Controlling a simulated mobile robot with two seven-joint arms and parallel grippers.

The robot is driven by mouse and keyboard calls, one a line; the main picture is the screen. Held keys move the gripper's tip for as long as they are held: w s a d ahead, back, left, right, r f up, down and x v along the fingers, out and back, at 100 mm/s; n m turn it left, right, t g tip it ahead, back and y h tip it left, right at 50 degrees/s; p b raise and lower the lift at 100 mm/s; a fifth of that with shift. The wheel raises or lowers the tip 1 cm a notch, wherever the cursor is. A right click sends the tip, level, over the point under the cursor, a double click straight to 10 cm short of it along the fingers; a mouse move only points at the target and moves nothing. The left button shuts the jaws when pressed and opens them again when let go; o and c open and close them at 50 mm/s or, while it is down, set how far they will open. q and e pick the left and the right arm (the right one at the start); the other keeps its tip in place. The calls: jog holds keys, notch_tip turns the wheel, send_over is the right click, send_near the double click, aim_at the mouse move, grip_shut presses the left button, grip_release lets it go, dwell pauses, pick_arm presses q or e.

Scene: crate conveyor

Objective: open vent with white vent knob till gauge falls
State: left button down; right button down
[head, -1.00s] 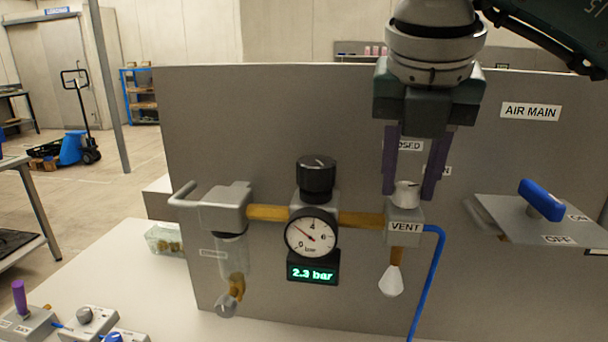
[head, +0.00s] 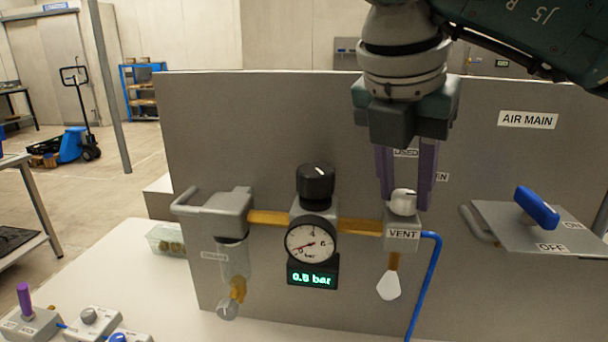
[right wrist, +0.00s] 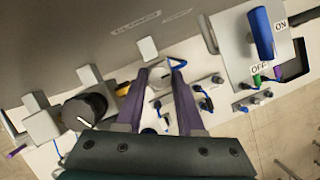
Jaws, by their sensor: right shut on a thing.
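The white vent knob (head: 403,202) sits on top of the grey block labelled VENT (head: 402,235). My right gripper (head: 405,208) comes down from above, with its purple fingers shut on the knob, one on each side. The right wrist view also shows the knob (right wrist: 160,82) between the fingers. The round gauge (head: 311,242) stands left of the vent, its needle at the low end near 0. Its green display (head: 313,278) reads below 1 bar; the last digit is hard to read. My left gripper is not in view.
A black knob (head: 316,183) stands above the gauge. A filter unit with a clear bowl (head: 234,262) is at the left. A blue handle (head: 537,207) on a plate marked ON and OFF is at the right. The grey panel (head: 270,130) stands close behind the fittings.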

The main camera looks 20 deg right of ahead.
jog(key=c, duration=0.5)
grip_release()
jog(key=shift+r, duration=0.15)
jog(key=p+v, duration=0.3)
jog(key=v, duration=0.6)
jog(key=shift+s+a+r+p, duration=0.15)
jog(key=shift+a+r+p, duration=0.05)
jog(key=shift+r+p, duration=0.15)
